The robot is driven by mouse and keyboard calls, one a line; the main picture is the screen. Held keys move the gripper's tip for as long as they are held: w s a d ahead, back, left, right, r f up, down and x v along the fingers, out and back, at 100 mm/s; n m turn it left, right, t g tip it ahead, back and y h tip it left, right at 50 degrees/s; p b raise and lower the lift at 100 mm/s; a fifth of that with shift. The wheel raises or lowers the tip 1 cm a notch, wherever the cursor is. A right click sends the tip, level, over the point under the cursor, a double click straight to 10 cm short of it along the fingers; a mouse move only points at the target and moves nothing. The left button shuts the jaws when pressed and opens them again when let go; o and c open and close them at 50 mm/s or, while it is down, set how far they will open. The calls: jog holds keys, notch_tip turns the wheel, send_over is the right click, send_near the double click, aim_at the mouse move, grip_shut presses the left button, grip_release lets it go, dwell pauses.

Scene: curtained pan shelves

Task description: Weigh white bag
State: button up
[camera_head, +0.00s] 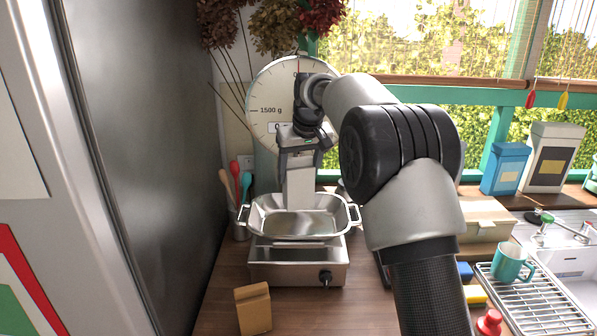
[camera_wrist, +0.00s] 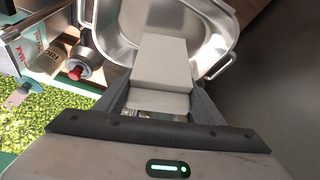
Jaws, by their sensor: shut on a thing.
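The white bag (camera_head: 300,187) is a pale, box-like packet hanging upright below my gripper (camera_head: 298,150). My gripper is shut on its top part. The bag's lower end is over or in the silver weighing pan (camera_head: 272,228); I cannot tell if it touches the pan floor. In the wrist view the bag (camera_wrist: 165,65) sits between the fingers (camera_wrist: 162,100), with the pan (camera_wrist: 222,20) beyond it. The scale's round dial (camera_head: 265,100) stands behind, reading partly hidden by my arm; a 1500 g mark shows.
A metal box with a black knob (camera_head: 298,265) stands below the pan. A brown packet (camera_head: 253,308) is in front. Utensils (camera_head: 240,185) stand left, beside a dark fridge side (camera_head: 140,130). On the right are a teal mug (camera_head: 510,262), a rack and a sink.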

aim_at(299, 194)
jog(key=shift+r, duration=0.1)
jog(key=shift+f+b, duration=1.5)
jog(key=shift+f, duration=1.05)
jog(key=shift+f+b, duration=0.4)
jog(key=shift+f, duration=0.35)
jog(key=shift+f, duration=0.35)
jog(key=o, duration=1.4)
jog(key=shift+c, duration=0.2)
jog(key=v, duration=1.7)
jog(key=shift+r, duration=0.2)
